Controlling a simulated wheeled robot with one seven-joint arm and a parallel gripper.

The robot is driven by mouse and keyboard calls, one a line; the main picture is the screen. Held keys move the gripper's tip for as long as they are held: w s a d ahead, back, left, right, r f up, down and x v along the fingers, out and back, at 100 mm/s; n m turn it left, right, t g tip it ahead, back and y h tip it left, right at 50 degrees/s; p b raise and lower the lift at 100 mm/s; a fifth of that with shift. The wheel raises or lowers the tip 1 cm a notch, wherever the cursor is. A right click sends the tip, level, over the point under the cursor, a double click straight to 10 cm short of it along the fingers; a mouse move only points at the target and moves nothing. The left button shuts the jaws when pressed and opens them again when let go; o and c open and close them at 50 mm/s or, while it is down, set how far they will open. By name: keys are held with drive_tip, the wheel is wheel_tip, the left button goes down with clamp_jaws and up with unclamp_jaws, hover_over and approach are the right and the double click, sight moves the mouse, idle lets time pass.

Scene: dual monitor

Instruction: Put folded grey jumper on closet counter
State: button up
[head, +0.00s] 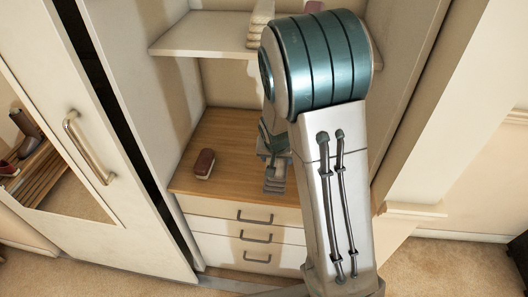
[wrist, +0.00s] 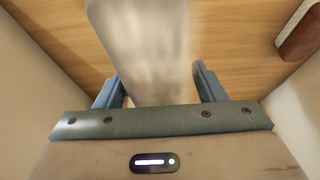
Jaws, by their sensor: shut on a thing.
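My gripper (wrist: 160,88) is in the wrist view with its two blue fingers on either side of a pale, blurred greyish-beige thing, which looks like the folded grey jumper (wrist: 145,45). It is shut on it. The jumper extends away from the fingers above the wooden closet counter (wrist: 230,40); I cannot tell whether it touches the wood. In the head view the counter (head: 233,150) lies above the drawers, and my arm hides much of its right side. I cannot make out the jumper clearly there.
A brown brush-like object (head: 204,163) lies on the counter's left part; it also shows in the wrist view (wrist: 302,30). A shelf (head: 200,35) above holds a pale stack (head: 260,22). Closet side walls bound the counter. Drawers (head: 250,238) are below. A door with a handle (head: 90,150) stands left.

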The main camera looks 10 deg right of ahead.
drive_tip(key=m+b, duration=0.1)
drive_tip(key=m, duration=0.1)
drive_tip(key=s+m+h, duration=0.1)
drive_tip(key=m, duration=0.1)
drive_tip(key=s+d+m+g+h+b, duration=0.1)
drive_tip(key=shift+m+b, duration=0.35)
drive_tip(key=shift+m, duration=0.05)
drive_tip(key=s+d+r+m+g+h+b, duration=0.1)
drive_tip(key=s+d+r+m+g+b, duration=0.3)
drive_tip(key=m, duration=0.7)
drive_tip(key=shift+m+g, duration=0.4)
drive_tip(key=shift+m, duration=0.2)
drive_tip(key=w+a+f, duration=0.1)
drive_tip(key=w+f, duration=0.1)
drive_tip(key=w, duration=0.1)
drive_tip(key=w+a+f+p, duration=0.1)
drive_tip(key=w+a+f, duration=0.1)
drive_tip(key=w+f, duration=0.1)
drive_tip(key=w+a+f+p, duration=0.1)
drive_tip(key=w+f, duration=0.1)
drive_tip(key=w, duration=0.2)
drive_tip(key=shift+w+a+f, duration=0.1)
drive_tip(key=shift+a+f, duration=0.05)
drive_tip(key=shift+a, duration=0.2)
wheel_tip(320, 180, down, 3)
drive_tip(key=shift+f+p, duration=0.2)
drive_tip(key=shift+p, duration=0.5)
drive_tip(key=shift+f, duration=0.3)
drive_tip(key=shift+f, duration=0.1)
